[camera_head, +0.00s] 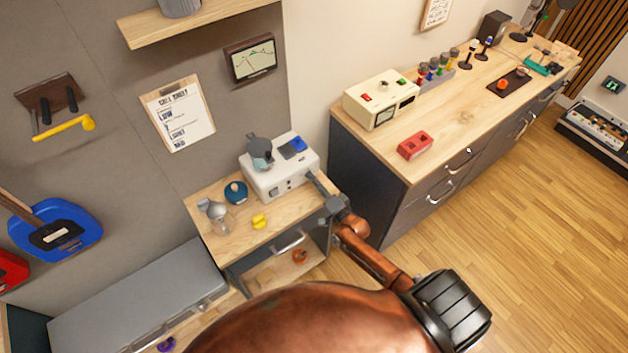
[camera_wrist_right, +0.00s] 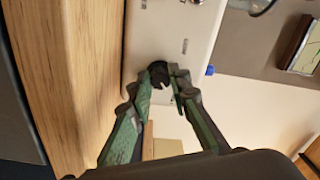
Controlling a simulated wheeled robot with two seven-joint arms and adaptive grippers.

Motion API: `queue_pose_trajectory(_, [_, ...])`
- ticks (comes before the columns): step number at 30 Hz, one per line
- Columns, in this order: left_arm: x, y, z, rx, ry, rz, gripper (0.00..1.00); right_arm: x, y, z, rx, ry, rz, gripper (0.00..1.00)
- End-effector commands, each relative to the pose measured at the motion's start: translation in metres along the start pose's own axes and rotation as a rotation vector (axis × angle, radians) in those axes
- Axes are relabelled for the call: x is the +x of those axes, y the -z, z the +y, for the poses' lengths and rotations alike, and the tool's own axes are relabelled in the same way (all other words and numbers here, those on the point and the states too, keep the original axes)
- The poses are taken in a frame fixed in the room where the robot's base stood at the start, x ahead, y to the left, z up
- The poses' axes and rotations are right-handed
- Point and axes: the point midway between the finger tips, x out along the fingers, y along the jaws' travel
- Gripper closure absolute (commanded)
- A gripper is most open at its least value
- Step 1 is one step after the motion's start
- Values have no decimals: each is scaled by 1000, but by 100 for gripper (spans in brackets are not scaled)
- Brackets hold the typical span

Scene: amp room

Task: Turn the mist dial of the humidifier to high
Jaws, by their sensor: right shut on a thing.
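The humidifier looks to be the white box (camera_head: 268,184) at the back of the small wooden table; its white front also shows in the wrist view (camera_wrist_right: 195,30). My right gripper (camera_head: 317,180) is at its right end in the head view. In the wrist view the mist dial (camera_wrist_right: 158,70) is a small black knob on the white face. The fingers of my right gripper (camera_wrist_right: 163,77) are closed around it. Small grey marks lie on the face beside the dial; I cannot read its setting. My left gripper is out of view.
A grey pot (camera_head: 259,151) and a blue item (camera_head: 293,147) are on top of the white box. A blue round jar (camera_head: 236,192), a glass-like vessel (camera_head: 216,213) and a yellow object (camera_head: 259,221) stand in front. A long cabinet (camera_head: 385,195) is to the right.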

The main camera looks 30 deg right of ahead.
Motion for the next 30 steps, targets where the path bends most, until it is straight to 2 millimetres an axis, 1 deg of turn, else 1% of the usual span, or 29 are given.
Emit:
queue_pose_trajectory(6, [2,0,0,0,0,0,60,-1,-1,1,131,-4,3,100])
queue_pose_trajectory(12, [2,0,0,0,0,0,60,-1,-1,1,202,-7,5,100])
queue_pose_trajectory(29, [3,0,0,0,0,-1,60,-1,-1,1,234,-8,6,100])
queue_pose_trajectory(30, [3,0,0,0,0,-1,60,-1,-1,1,234,-8,6,82])
